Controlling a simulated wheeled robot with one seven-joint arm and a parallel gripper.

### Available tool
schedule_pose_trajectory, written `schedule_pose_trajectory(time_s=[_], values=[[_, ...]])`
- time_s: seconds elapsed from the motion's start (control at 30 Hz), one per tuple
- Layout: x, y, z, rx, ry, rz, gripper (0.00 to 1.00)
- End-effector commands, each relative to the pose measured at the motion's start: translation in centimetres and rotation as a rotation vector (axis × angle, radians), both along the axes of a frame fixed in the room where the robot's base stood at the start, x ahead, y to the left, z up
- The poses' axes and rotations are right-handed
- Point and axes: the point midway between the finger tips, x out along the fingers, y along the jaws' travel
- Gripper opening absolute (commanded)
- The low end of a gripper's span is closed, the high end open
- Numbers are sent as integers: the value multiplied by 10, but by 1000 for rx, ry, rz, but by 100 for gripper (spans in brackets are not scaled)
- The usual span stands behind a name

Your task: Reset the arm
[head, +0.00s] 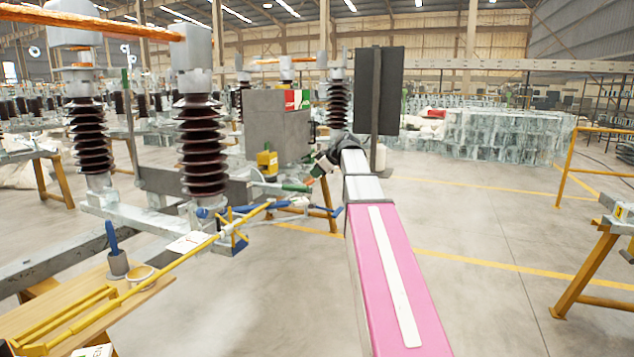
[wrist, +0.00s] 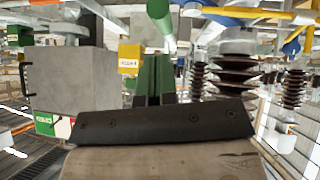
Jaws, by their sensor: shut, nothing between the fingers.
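My arm reaches forward from the bottom of the head view, with a pink link that has a white stripe and a silver link beyond it. My gripper (head: 318,168) is at its far end, small and partly hidden by the dark wrist. In the wrist view my gripper (wrist: 154,62) shows as two dark green fingers close together behind a black bar. It is shut and empty. It points toward the grey box (head: 276,124) and the yellow labelled block (head: 267,162). The wrist view also shows the grey box (wrist: 70,82) and the yellow block (wrist: 129,59), apparently upside down.
Brown ribbed insulators (head: 201,145) stand on a grey steel frame at left. A dark panel (head: 388,90) stands behind the arm. Yellow trestles (head: 590,255) are at right; the floor between is clear.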

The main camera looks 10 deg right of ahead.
Motion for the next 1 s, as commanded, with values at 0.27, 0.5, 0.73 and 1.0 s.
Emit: schedule_pose_trajectory(time_s=[0.27,0.5,0.73,1.0], values=[[-34,-32,32,1,-1,0,0],[-48,-45,46,1,0,1,0],[-57,-36,3,12,86,-55,0],[-87,-4,-119,20,327,-243,0]])
